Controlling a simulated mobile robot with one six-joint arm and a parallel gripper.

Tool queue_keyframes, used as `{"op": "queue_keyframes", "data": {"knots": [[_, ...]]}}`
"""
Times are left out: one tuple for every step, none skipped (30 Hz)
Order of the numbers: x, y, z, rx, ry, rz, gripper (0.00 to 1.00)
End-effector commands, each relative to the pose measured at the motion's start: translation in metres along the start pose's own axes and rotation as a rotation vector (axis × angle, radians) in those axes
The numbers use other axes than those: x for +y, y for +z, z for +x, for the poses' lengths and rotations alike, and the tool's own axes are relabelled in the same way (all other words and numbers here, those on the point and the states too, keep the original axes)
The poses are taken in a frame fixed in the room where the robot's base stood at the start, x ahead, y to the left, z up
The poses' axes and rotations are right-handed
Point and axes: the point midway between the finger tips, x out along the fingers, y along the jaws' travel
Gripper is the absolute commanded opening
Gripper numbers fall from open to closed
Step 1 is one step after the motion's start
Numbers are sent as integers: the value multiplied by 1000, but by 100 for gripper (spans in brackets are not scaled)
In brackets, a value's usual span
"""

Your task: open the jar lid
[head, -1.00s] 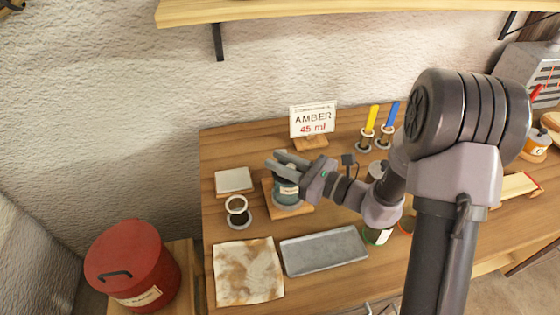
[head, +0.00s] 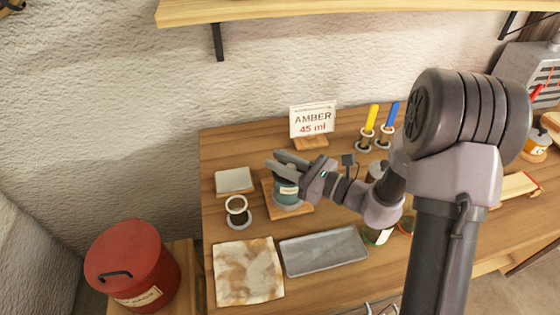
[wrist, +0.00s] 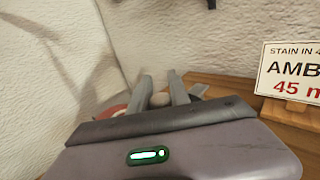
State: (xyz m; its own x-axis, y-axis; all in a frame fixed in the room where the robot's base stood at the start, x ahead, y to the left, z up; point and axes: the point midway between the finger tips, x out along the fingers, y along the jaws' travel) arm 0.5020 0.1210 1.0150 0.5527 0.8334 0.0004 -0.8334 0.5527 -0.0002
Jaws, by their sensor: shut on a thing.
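The jar (head: 286,193) is a squat teal-grey vessel with a pale label. It stands upright on a small wooden board (head: 304,209) on the bench. My gripper (head: 281,161) reaches in from the right at the jar's top, its two fingers shut on the jar lid. In the wrist view a small brownish round piece, seemingly the lid's knob (wrist: 163,100), shows between the fingertips (wrist: 160,88). The fingers and wrist hide most of the lid. I cannot tell whether the lid is turned or lifted.
A white-rimmed cup (head: 237,206) and a pale square tile (head: 234,180) are left of the jar. A metal tray (head: 324,251) and stained cloth (head: 248,272) lie in front. The AMBER 45 ml sign (head: 312,119) stands behind. A red bin (head: 130,262) is at lower left.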

Motion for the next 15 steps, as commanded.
{"op": "queue_keyframes", "data": {"knots": [[0,-1,0,2,1,1,0],[0,-1,0,2,1,1,0],[1,-1,0,2,1,1,0],[0,-1,0,2,2,1,0],[0,-1,0,1,8,0,0],[-1,-1,-1,-1,26,-1,0],[-3,-1,-2,-2,47,0,0],[-4,-1,-4,-3,75,-2,0],[-6,-1,-7,-3,121,-3,0],[-8,-1,-9,-2,157,-3,0],[-9,-1,-11,-3,194,-4,0],[-11,-1,-13,-2,241,-4,0],[-12,-2,-14,-2,274,-3,0],[-13,-1,-16,-3,302,-2,0],[-14,-1,-17,-2,335,-3,0]]}}
